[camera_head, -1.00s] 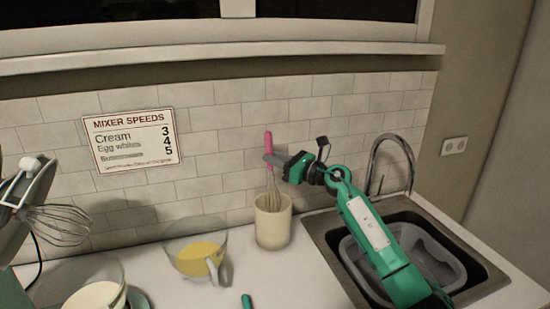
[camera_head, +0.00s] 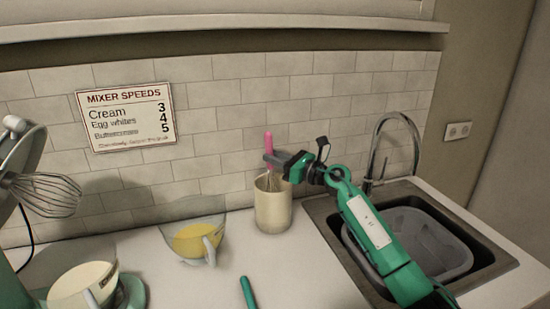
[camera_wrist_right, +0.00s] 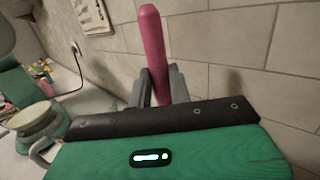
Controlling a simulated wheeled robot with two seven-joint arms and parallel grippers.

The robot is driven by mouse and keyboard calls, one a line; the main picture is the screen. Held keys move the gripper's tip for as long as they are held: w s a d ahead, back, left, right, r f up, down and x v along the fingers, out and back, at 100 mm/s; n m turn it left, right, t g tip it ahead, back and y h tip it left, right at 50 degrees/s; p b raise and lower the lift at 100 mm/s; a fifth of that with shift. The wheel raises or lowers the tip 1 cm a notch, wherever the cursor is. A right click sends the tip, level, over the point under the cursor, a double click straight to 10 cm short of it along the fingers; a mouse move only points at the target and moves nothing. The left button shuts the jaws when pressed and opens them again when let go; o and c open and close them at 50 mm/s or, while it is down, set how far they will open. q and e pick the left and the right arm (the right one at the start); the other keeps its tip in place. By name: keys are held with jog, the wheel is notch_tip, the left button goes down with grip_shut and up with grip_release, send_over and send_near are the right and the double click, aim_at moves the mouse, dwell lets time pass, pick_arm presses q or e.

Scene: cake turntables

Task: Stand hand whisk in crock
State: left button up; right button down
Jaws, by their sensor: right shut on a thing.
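The hand whisk has a pink handle (camera_head: 268,145) and wire loops (camera_head: 270,182). It is upright, with its lower wires inside the mouth of the cream crock (camera_head: 273,212); how deep they reach is hidden by the crock wall. My right gripper (camera_head: 272,160) is shut on the whisk just above the crock's rim. In the right wrist view the pink handle (camera_wrist_right: 153,50) stands between the two grey fingers (camera_wrist_right: 158,88). My left gripper is not in view.
A glass jug of yellow liquid (camera_head: 196,242) stands left of the crock. A mixer with a wire whisk (camera_head: 45,193) and a bowl (camera_head: 84,287) are at the left. A sink with a grey tub (camera_head: 420,243) is at the right. A green handle (camera_head: 248,293) lies in front.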

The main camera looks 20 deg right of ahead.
jog(key=shift+f, duration=0.15)
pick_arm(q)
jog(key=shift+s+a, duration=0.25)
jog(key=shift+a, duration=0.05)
pick_arm(e)
jog(key=c, duration=1.2)
grip_release()
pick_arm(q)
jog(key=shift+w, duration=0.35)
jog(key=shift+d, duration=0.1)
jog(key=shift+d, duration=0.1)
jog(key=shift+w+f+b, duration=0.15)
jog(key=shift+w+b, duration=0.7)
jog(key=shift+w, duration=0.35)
pick_arm(e)
notch_tip(320, 180, up, 20)
